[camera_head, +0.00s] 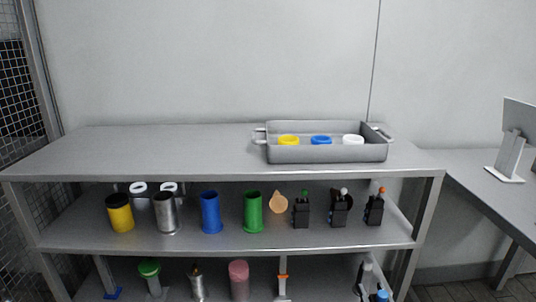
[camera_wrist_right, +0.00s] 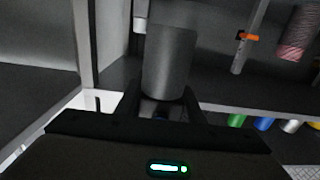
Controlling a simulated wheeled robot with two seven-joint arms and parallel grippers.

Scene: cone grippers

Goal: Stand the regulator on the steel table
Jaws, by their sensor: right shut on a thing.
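My right gripper (camera_wrist_right: 163,100) is shut on a grey cylinder (camera_wrist_right: 168,60) in the right wrist view, which appears upside down. I cannot tell from its shape whether this cylinder is the regulator. In the head view the dark shape of my right gripper (camera_head: 364,278) shows small and partly cut off, at the right end of the lower shelf, inside the rack leg. A blue-topped thing (camera_head: 382,296) is beside it at the frame's bottom edge. A grey metal table (camera_head: 470,180) stands at the right. My left gripper is not in view.
A grey tray (camera_head: 326,154) with yellow, blue and white rings sits on the rack top (camera_head: 150,148). The middle shelf (camera_head: 75,232) holds cylinders and black-bodied things. A pink cylinder (camera_head: 239,280) and an orange-collared rod (camera_head: 283,285) stand below. A white-based stand (camera_head: 510,158) occupies the right table.

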